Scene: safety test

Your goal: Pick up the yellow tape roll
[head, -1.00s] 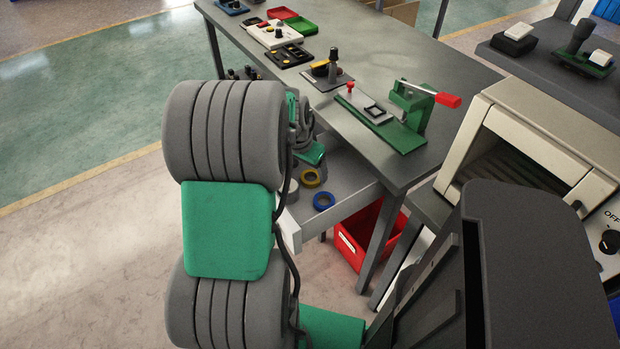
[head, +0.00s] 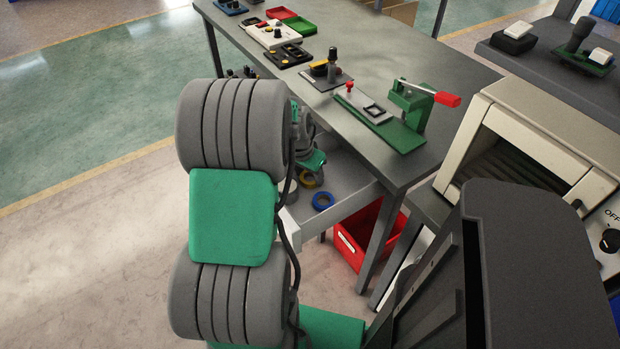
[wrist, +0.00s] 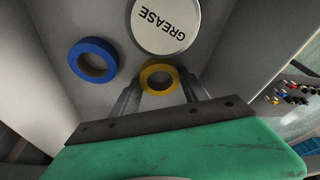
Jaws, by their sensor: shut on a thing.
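The yellow tape roll (wrist: 160,64) lies in an open grey drawer (head: 352,197), between the two fingers of my gripper (wrist: 160,84) in the wrist view. The gripper is shut on the roll, with a finger at each side of it. In the head view the yellow roll (head: 308,184) shows only in part below my gripper (head: 312,170), and my arm hides much of that spot.
In the drawer a blue tape roll (wrist: 92,60) lies left of the yellow one, and a tin marked GREASE (wrist: 165,22) stands just beyond it. Drawer walls rise around them. The workbench top (head: 400,60) overhangs the drawer; a red bin (head: 365,240) is below.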

